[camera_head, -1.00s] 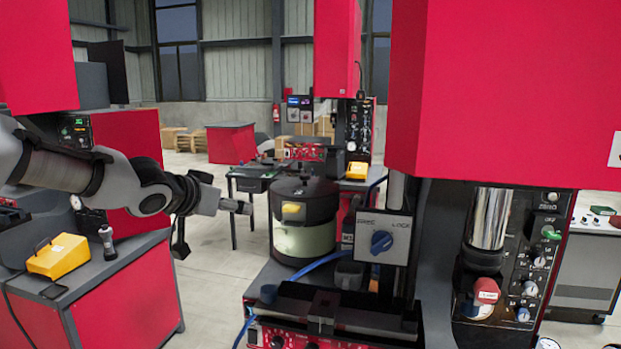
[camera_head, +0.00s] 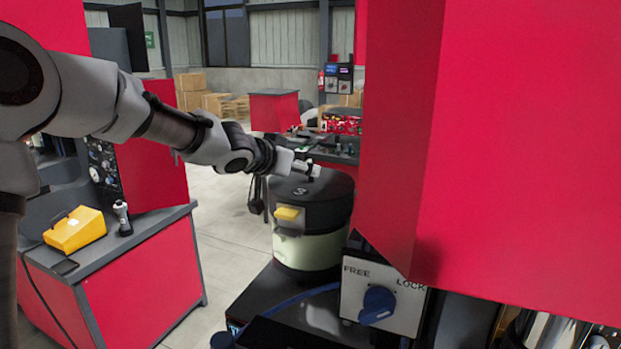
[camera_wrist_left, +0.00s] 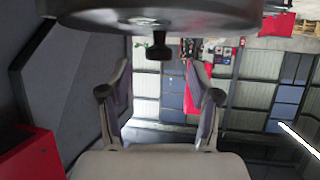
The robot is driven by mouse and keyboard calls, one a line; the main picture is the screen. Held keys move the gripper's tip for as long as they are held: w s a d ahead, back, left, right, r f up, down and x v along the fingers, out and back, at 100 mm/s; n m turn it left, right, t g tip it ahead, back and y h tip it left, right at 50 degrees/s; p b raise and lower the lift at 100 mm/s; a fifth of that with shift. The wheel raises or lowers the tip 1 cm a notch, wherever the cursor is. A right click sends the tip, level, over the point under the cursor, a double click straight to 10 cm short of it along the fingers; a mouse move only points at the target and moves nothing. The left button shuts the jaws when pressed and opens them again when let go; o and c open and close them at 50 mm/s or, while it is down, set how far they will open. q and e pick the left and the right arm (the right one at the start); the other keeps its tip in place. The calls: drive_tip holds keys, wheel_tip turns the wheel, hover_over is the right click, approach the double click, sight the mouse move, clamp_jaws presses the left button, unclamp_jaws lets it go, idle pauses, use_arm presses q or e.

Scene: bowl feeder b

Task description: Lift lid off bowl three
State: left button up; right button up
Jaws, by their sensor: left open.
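The bowl (camera_head: 308,250) is a pale cream drum with a dark lid (camera_head: 328,188) marked 3 on top, and a yellow latch-like block (camera_head: 288,213) on its front. It stands on a dark bench left of the red cabinet. My left gripper (camera_head: 310,170) is at the top of the lid, by its knob. In the left wrist view the lid's round edge (camera_wrist_left: 160,18) fills the top and its small dark knob (camera_wrist_left: 158,47) shows between the lines of my open left fingers (camera_wrist_left: 160,72). Whether the fingers surround the knob I cannot tell. My right gripper is not in view.
A large red cabinet (camera_head: 500,130) stands close on the right. A FREE/LOCK switch panel (camera_head: 383,298) is in front of the bowl. A red side bench (camera_head: 150,285) with a yellow device (camera_head: 75,229) is at left. Open floor lies between.

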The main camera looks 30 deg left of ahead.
sight(311, 177)
use_arm(q)
drive_tip(key=x, duration=0.5)
drive_tip(key=shift+d, duration=0.1)
drive_tip(key=shift+s+r, duration=0.2)
drive_tip(key=shift+s, duration=0.15)
drive_tip(key=shift+c, duration=1.4)
drive_tip(key=shift+s+r, duration=0.1)
drive_tip(key=shift+s, duration=0.15)
drive_tip(key=c, duration=0.6)
drive_tip(key=shift+s, duration=0.1)
clamp_jaws()
drive_tip(key=shift+w, duration=0.25)
